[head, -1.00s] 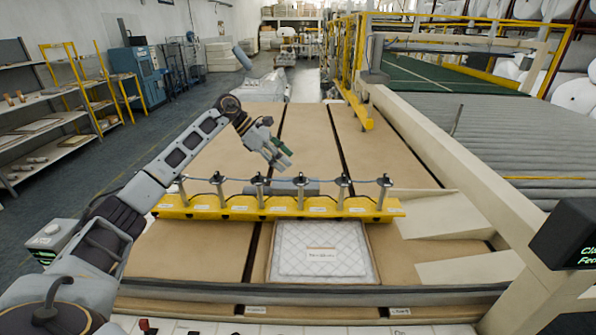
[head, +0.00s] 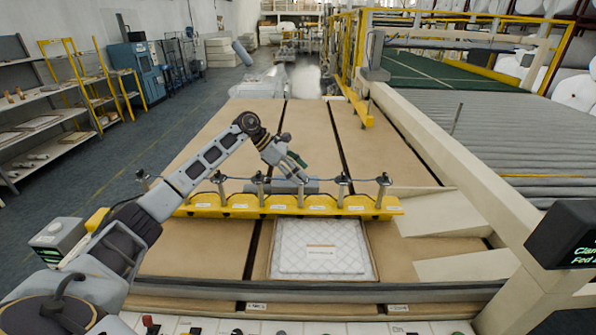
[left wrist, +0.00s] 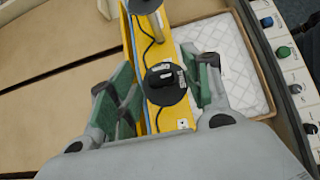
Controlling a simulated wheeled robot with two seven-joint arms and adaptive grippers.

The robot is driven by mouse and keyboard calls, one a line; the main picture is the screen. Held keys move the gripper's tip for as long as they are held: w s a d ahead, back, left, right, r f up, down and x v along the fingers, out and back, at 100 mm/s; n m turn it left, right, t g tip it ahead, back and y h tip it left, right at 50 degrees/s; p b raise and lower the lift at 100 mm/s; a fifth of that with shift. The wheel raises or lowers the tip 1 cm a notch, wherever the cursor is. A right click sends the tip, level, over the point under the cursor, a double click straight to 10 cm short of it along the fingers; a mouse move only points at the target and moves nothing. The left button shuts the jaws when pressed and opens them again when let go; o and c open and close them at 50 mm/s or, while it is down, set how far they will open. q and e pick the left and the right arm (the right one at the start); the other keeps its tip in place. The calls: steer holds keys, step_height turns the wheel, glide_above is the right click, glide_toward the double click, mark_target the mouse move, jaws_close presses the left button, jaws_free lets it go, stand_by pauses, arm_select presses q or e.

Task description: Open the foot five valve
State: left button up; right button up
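A yellow bar (head: 230,205) lies across the brown table and carries a row of several grey posts with dark round tops, joined by a thin line. Its small labels are too small to read, so I cannot tell which is foot five. My left gripper (head: 297,169) is above the middle of the row, tilted down. In the left wrist view, the gripper (left wrist: 160,97) is open, its green-padded fingers on either side of the bar. A black round valve top (left wrist: 165,84) shows between them, apart from both fingers. My right gripper is not in view.
A white quilted pad (head: 320,245) lies in a recess in front of the bar. A grey roll (head: 311,186) lies behind the posts. Buttons (head: 150,325) line the front edge. A cream rail and a dark screen (head: 565,235) stand at the right.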

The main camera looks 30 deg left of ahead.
arm_select(q)
steer(key=c, duration=1)
